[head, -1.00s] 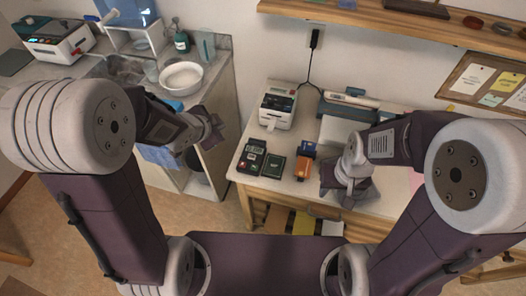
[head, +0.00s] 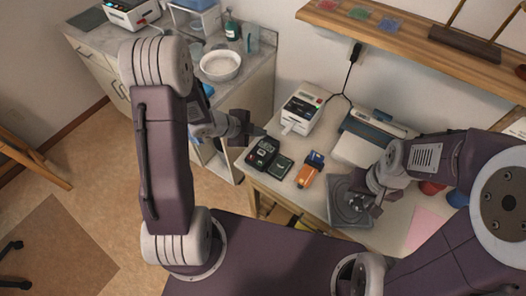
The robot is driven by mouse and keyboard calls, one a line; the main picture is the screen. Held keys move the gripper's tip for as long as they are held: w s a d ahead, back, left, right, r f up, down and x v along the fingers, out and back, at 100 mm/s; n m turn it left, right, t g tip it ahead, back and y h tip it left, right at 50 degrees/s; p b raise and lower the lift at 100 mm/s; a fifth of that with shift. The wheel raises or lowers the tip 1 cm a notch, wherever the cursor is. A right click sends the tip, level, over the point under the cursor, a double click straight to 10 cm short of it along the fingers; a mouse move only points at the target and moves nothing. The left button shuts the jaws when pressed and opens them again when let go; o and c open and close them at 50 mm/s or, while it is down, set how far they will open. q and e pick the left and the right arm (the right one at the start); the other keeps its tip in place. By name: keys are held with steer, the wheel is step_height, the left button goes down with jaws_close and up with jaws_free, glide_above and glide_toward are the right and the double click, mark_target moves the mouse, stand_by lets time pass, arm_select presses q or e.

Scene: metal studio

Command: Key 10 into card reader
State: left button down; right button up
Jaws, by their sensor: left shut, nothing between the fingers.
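A small black device with a screen and keys (head: 262,152), which looks like the card reader, lies near the left edge of the white table (head: 322,205). Its keys are too small to read. My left gripper (head: 256,130) is shut and empty, just behind and left of the device, apparently above table height. I cannot tell whether it touches anything. My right gripper (head: 374,206) is over a grey square tray (head: 338,200), to the right. Its fingers are too unclear to tell open from shut.
A flat dark item (head: 280,166) lies beside the device, then an orange device with a blue top (head: 307,172). A white printer (head: 302,108) and a larger grey-white machine (head: 362,138) stand behind. A wooden shelf (head: 420,40) runs above. A counter with a white bowl (head: 220,66) is left.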

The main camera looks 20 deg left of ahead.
arm_select(q)
steer(key=b, duration=0.8)
glide_above(259, 153)
step_height(259, 153, down, 8)
steer(key=shift+f, duration=0.45)
steer(key=shift+f+b, duration=0.1)
steer(key=shift+b, duration=0.2)
stand_by(0.8)
steer(key=shift+f, duration=0.25)
steer(key=shift+f+b, duration=0.45)
steer(key=shift+b, duration=0.05)
stand_by(0.5)
stand_by(0.4)
steer(key=shift+r+p, duration=0.85)
steer(key=shift+p, duration=0.05)
